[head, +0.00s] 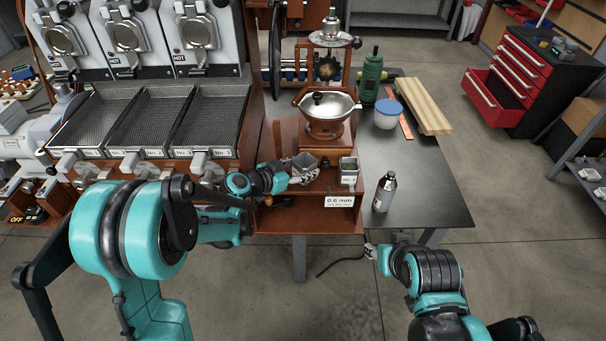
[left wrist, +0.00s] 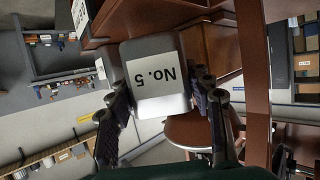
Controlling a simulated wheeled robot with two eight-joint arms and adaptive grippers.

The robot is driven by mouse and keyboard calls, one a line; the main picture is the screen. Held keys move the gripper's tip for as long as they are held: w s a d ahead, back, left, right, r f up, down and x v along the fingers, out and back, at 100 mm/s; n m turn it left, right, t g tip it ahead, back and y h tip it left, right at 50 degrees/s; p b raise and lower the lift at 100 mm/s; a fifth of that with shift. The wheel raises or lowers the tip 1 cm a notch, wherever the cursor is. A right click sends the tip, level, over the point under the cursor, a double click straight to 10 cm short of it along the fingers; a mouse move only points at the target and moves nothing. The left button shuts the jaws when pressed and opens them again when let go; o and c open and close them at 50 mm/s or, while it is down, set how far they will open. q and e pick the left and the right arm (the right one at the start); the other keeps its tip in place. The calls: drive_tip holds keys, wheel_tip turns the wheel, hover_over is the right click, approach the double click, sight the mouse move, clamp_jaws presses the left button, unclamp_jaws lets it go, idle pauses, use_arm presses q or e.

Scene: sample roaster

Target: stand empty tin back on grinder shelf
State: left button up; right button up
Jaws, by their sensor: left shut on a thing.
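My left gripper (head: 302,174) is shut on a grey metal tin (head: 303,161) at the grinder's wooden shelf (head: 318,187). In the left wrist view the tin (left wrist: 157,76) has a white "No. 5" label, seen upside down, and sits between the two fingers (left wrist: 168,110). I cannot tell whether its base touches the shelf. A second labelled tin (head: 348,167) stands upright to the right on the shelf. The grinder (head: 328,108), with its metal bowl, is just behind. My right arm is low at the right; its gripper is not clear.
A bottle (head: 384,193) stands on the dark table (head: 430,180) right of the shelf. A white tub with blue lid (head: 387,114), a green bottle (head: 371,76) and wooden boards (head: 420,105) are behind. Roaster trays (head: 145,118) are at left. A red tool chest (head: 515,75) has an open drawer.

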use_arm(q)
drive_tip(key=shift+f, duration=0.8)
drive_tip(key=shift+r, duration=0.1)
use_arm(e)
drive_tip(key=shift+f, duration=0.4)
use_arm(q)
drive_tip(key=shift+f+b, duration=0.55)
drive_tip(key=shift+b, duration=0.1)
drive_tip(key=o, duration=1.3)
use_arm(e)
drive_tip(key=shift+f, duration=0.55)
